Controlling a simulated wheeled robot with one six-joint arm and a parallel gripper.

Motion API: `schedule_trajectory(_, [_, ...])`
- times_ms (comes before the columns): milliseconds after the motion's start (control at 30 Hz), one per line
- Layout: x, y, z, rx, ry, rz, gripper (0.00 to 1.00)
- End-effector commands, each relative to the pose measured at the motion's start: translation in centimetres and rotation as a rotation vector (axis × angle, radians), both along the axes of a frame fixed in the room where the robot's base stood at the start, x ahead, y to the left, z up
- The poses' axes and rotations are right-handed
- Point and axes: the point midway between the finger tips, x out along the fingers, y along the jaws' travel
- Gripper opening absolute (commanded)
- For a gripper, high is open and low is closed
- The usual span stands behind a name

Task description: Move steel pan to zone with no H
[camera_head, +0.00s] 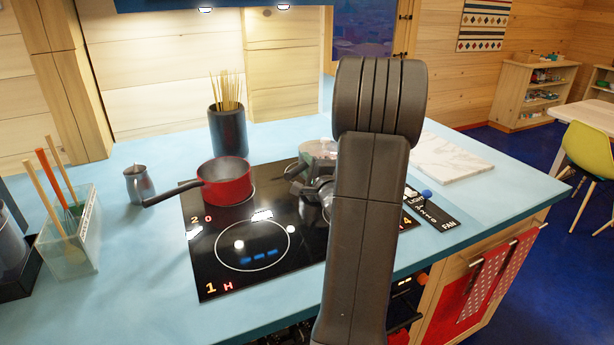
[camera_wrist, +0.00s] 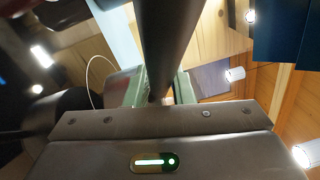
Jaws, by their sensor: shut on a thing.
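My gripper (camera_head: 312,186) is over the right part of the black glass hob (camera_head: 215,275), partly hidden behind my arm. In the wrist view its jaws (camera_wrist: 163,98) are shut on a dark bar, which looks like the steel pan's handle (camera_wrist: 174,45). Shiny steel (camera_head: 312,212) shows just below the gripper, probably the steel pan; most of it is hidden, and I cannot tell whether it touches the hob. The front left zone (camera_head: 252,246) is bare and marked 1 with a red H. The back left zone shows 2 and 0. The right zones are mostly hidden by my arm.
A red saucepan (camera_head: 228,184) stands on the back left zone, handle pointing left. A steel jug (camera_head: 139,185), a dark pot of sticks (camera_head: 228,132) and a glass utensil box (camera_head: 72,243) stand around the hob. A marble board (camera_head: 450,160) lies at right.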

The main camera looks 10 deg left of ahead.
Motion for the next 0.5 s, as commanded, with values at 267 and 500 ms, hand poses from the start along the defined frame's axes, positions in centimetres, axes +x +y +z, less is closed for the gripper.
schedule_trajectory(267, [0.1, 0.1, 4.3, 0.000, -0.018, 0.003, 0.00])
schedule_trajectory(500, [0.9, 0.4, 4.5, -0.003, -0.025, 0.021, 0.00])
